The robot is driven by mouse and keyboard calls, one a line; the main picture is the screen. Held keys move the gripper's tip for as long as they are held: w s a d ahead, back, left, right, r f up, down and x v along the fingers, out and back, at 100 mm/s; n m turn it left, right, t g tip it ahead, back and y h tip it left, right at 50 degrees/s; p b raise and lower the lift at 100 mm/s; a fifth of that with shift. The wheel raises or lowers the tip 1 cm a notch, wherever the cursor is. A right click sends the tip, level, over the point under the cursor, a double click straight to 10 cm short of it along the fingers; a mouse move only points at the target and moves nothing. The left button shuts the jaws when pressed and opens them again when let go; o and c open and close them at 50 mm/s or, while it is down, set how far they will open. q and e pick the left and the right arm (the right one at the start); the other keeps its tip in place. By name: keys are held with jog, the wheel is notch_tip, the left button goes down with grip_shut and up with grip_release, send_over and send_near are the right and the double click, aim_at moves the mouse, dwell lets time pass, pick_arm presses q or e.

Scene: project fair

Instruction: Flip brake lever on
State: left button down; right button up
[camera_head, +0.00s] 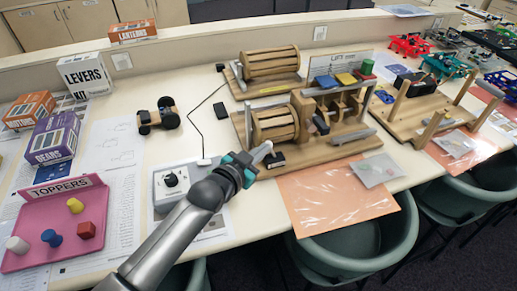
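A wooden lift rig (302,152) stands on the table in the middle, with a slatted drum (273,125) at its left end. A small black block (275,160) sits at the front left of its base, just below the drum. My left gripper (261,153), with teal parts behind pale fingers, reaches in from the lower left. Its tip is beside the black block and below the drum. I cannot tell which part is the brake lever or how it is set, nor whether the fingers touch anything. The finger gap is too small to judge. My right gripper is not in view.
A grey control box with a black knob (171,180) lies left of my gripper. A second drum rig (268,67) stands behind. An orange sheet (335,198) lies in front. A pink tray (30,226) and several boxes fill the left side. Green chairs (365,250) stand at the front edge.

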pick_arm(q)
jog(key=shift+w+d+r+m+g+y+p, duration=0.3)
jog(key=shift+d+y+p, duration=0.35)
jog(key=shift+p, duration=0.8)
jog(key=shift+w+d+r+m+g+y+p, duration=0.35)
jog(key=shift+d+p, duration=0.5)
jog(key=shift+p, duration=0.65)
jog(key=shift+w+d+r+m+g+y+p, duration=0.15)
jog(key=shift+d+m+g+y+p, duration=0.45)
jog(key=shift+p, duration=0.85)
jog(key=shift+d+r+n, duration=0.1)
jog(key=shift+r+n, duration=0.1)
jog(key=shift+n, duration=0.05)
jog(key=shift+r+p, duration=0.65)
jog(key=shift+p, duration=0.3)
jog(key=shift+r, duration=0.1)
